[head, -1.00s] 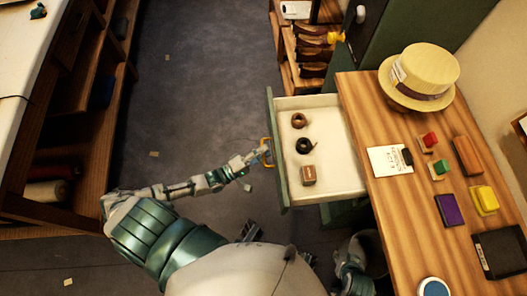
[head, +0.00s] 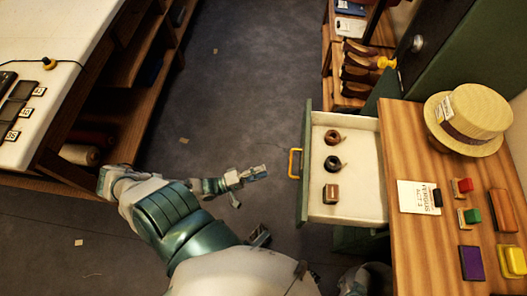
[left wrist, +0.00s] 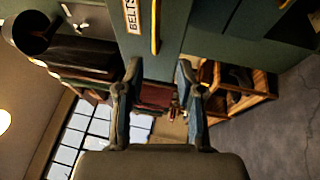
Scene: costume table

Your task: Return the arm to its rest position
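My left arm reaches in from the left in the head view, bent at the elbow, over the floor. Its gripper (head: 257,173) is left of the open drawer (head: 372,205), apart from the drawer's yellow handle (head: 294,164). In the left wrist view the two fingers of the gripper (left wrist: 158,68) stand apart with nothing held between them. My right gripper cannot be made out.
The wooden table (head: 415,250) at the right bears a straw hat (head: 468,115), a card (head: 415,197) and several coloured blocks and pads. A white-topped bench (head: 60,30) stands at the left.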

